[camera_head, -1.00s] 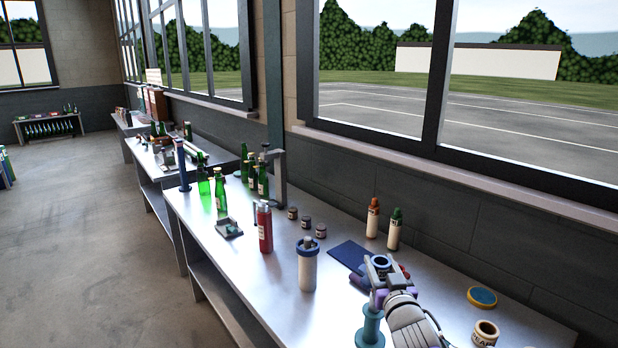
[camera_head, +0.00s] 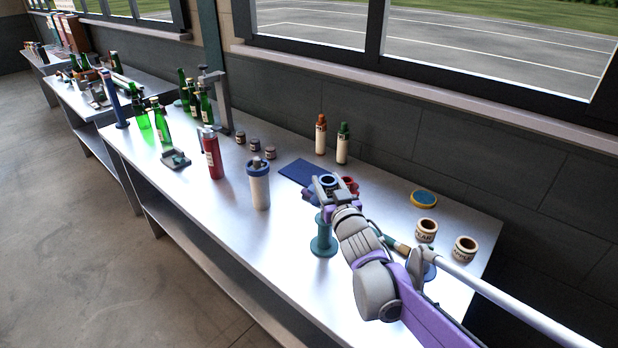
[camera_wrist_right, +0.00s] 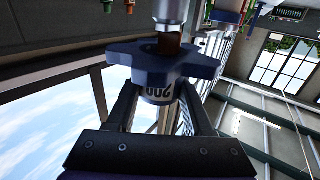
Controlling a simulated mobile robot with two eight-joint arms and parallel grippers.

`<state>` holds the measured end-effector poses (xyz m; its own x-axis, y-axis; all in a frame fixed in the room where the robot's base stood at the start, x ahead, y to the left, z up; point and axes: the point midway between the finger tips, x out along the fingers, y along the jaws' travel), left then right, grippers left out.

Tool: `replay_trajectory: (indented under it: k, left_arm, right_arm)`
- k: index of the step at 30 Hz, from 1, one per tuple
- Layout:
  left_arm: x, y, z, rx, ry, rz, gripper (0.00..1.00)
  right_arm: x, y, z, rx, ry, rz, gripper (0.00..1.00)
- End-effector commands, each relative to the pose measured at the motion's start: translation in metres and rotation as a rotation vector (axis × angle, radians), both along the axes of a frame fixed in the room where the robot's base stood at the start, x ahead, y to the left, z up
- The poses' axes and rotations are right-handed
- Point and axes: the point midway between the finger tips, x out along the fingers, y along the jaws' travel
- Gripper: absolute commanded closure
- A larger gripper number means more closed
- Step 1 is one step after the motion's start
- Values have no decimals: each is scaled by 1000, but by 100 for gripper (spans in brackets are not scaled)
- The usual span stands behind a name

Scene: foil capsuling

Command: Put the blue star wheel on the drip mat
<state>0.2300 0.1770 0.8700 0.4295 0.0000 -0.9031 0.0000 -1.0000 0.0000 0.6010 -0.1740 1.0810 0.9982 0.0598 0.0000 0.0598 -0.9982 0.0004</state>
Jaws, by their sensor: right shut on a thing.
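My right gripper (camera_head: 326,186) is shut on the blue star wheel (camera_wrist_right: 165,66), seen close up in the right wrist view between the two fingers. The drip mat, a dark blue rectangle (camera_head: 296,170), lies flat on the bench just behind and left of the gripper. Its near right corner is partly hidden. My left gripper is not in view.
A teal spool-shaped stand (camera_head: 323,240) is just in front of the gripper. A red object (camera_head: 351,184) is just right of it. A white, blue-topped canister (camera_head: 259,188) stands left. Small jars (camera_head: 255,145) and two capped bottles (camera_head: 321,134) stand beyond the mat.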

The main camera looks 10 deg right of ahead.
Motion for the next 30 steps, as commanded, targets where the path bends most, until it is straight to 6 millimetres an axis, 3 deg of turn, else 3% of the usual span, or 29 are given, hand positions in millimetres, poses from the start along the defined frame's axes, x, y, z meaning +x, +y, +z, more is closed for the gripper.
replay_trajectory:
  k: [15,29,30]
  left_arm:
    - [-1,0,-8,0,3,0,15]
    - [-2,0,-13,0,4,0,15]
    - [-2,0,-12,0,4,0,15]
  right_arm:
    - [0,0,-69,0,0,0,100]
    - [0,0,-77,0,0,0,100]
    - [0,0,-76,0,0,0,43]
